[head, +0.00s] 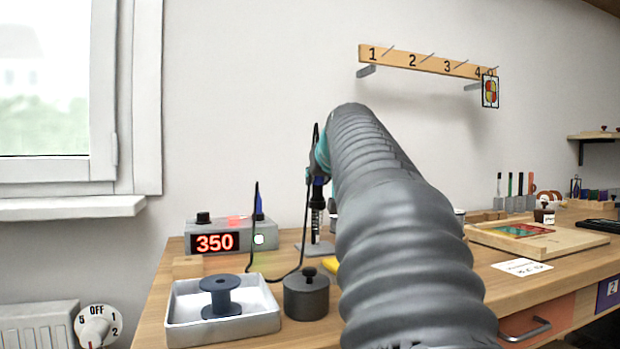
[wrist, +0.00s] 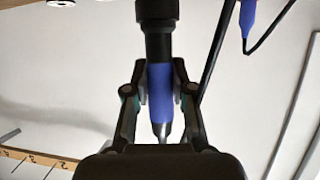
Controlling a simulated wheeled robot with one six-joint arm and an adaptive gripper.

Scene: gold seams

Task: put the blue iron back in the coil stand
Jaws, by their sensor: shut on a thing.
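The blue iron (head: 318,193) is upright in the head view, with a black cord looping from its top. My gripper (head: 316,174) is shut on its blue handle. In the wrist view the handle (wrist: 160,92) sits between the two fingers of my gripper (wrist: 160,84), with a black collar at one end. The coil stand (head: 316,249) is directly below the iron on the bench, its coil lined up with the iron. The iron's tip is not visible, and I cannot tell how far it is inside the coil. My arm hides the area right of the stand.
A station (head: 270,235) reading 350 carries another blue corded piece (head: 259,207). A white tray (head: 185,332) holds a dark spool (head: 220,297). A dark lidded pot (head: 306,297) stands in front. A wooden tray (head: 590,240) lies right. The cord loops near the pot.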

